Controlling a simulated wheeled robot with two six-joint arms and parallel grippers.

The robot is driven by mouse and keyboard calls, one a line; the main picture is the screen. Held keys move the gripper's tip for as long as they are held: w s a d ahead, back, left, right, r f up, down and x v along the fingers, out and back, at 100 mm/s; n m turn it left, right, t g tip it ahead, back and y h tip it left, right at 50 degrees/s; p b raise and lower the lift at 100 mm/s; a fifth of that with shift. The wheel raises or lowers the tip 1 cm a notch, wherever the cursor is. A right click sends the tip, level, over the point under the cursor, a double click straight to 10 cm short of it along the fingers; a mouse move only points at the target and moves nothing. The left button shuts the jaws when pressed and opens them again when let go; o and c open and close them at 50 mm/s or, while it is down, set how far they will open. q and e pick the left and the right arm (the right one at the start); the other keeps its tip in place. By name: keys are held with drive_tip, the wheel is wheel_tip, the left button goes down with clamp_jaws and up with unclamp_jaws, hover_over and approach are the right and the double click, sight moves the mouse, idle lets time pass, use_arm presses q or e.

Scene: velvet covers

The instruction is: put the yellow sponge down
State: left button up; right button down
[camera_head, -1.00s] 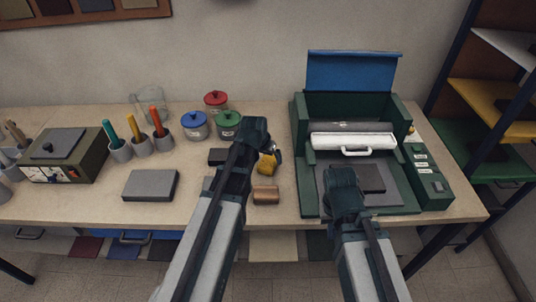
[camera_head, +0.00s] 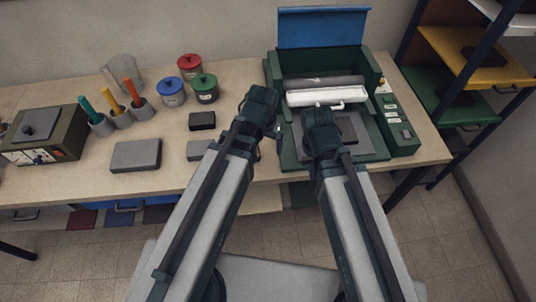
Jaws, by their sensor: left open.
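I cannot see the yellow sponge; my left arm and gripper cover part of the table where it may lie. My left gripper (camera_head: 265,108) is over the table at the left edge of the green press (camera_head: 288,152); its jaws are open, and I see nothing held in them. My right gripper (camera_head: 318,118) is over the press's front bed, beside a dark flat block (camera_head: 347,129). Its fingers point away from me, so I cannot tell whether they are open or shut.
A black block (camera_head: 202,120), a grey block (camera_head: 200,150) and a grey slab (camera_head: 136,155) lie left of my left arm. Lidded pots (camera_head: 172,93) and marker cups (camera_head: 142,110) stand behind. Coloured shelves (camera_head: 470,60) stand right. Bare tabletop (camera_head: 235,85) shows behind my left gripper.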

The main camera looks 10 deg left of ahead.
use_arm(q)
drive_tip(key=s+d+g+y, duration=0.1)
drive_tip(key=s+d+g, duration=0.1)
drive_tip(key=s, duration=0.6)
drive_tip(key=shift+s+d+m, duration=0.15)
drive_tip(key=shift+d+m, duration=0.25)
drive_tip(key=shift+d, duration=0.4)
drive_tip(key=w+a+r+n+t+h+p, duration=0.1)
drive_tip(key=w+a+r+t, duration=0.15)
drive_tip(key=w+a, duration=0.6)
drive_tip(key=w+a+r+n+t+p, duration=0.1)
drive_tip(key=w+a+n+t, duration=0.3)
drive_tip(key=w, duration=0.7)
drive_tip(key=w+f+b, duration=0.1)
drive_tip(key=f+b, duration=0.1)
drive_tip(key=w+f+m+g+b, duration=0.1)
drive_tip(key=f+b, duration=0.2)
drive_tip(key=w+f+m+b, duration=0.1)
drive_tip(key=f+b, duration=0.2)
drive_tip(key=shift+a+g, duration=0.3)
drive_tip(key=shift+g, duration=0.05)
drive_tip(key=shift+r, duration=0.1)
drive_tip(key=b+x, duration=0.4)
drive_tip(key=x, duration=0.1)
drive_tip(key=shift+s+a+b, duration=0.1)
drive_tip(key=shift+b, duration=0.2)
